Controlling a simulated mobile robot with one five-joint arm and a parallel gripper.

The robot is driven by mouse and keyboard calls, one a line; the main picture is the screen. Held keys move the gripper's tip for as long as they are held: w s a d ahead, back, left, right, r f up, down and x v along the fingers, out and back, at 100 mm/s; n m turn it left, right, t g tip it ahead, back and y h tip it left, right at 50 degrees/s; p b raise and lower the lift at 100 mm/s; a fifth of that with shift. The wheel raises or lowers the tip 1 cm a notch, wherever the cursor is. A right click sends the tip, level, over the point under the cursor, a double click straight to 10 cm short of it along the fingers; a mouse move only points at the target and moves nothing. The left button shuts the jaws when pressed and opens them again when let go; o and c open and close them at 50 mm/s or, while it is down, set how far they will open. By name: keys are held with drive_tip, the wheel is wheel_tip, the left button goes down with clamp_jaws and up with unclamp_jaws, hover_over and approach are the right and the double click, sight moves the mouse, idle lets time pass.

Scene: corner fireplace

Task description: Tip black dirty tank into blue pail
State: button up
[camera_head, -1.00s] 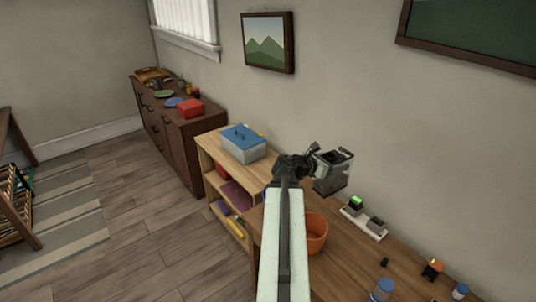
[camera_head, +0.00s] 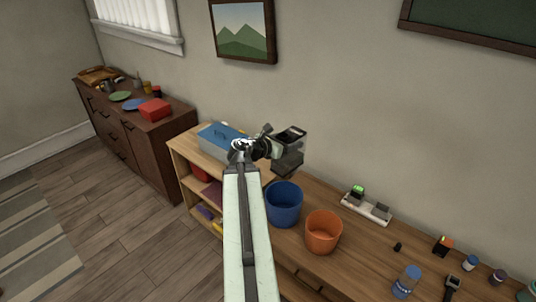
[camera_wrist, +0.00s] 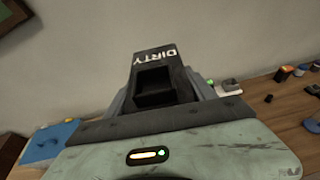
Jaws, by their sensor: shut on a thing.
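My gripper (camera_head: 266,146) is shut on the black dirty tank (camera_head: 291,140), a dark see-through box with an open top. It holds the tank upright, or nearly so, in the air above the back of the wooden bench. In the wrist view the tank (camera_wrist: 153,62) shows white lettering "DIRTY" on its far rim. The blue pail (camera_head: 284,206) stands on the bench, below the tank and slightly nearer. The pail is not visible in the wrist view. What the tank contains cannot be made out.
An orange pail (camera_head: 323,233) stands right of the blue pail. A charger with a green light (camera_head: 366,207) lies behind it. Small jars and a bottle (camera_head: 406,281) are at the right. A blue-lidded box (camera_head: 217,139) sits on the shelf at left.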

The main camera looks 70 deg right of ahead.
drive_tip(key=shift+w+f, duration=0.2)
drive_tip(key=w+d+f+m+t+h+b, duration=0.1)
drive_tip(key=w+d+f+m+t+b, duration=0.1)
drive_tip(key=f+b, duration=0.8)
drive_tip(key=w+d+f+m+t+h+b, duration=0.1)
drive_tip(key=w+f+m+b, duration=0.4)
drive_tip(key=f+b, duration=0.5)
drive_tip(key=d+t+b, duration=0.1)
drive_tip(key=d+b, duration=0.1)
drive_tip(key=b, duration=0.1)
drive_tip(key=shift+w+d, duration=0.3)
drive_tip(key=shift+d, duration=0.1)
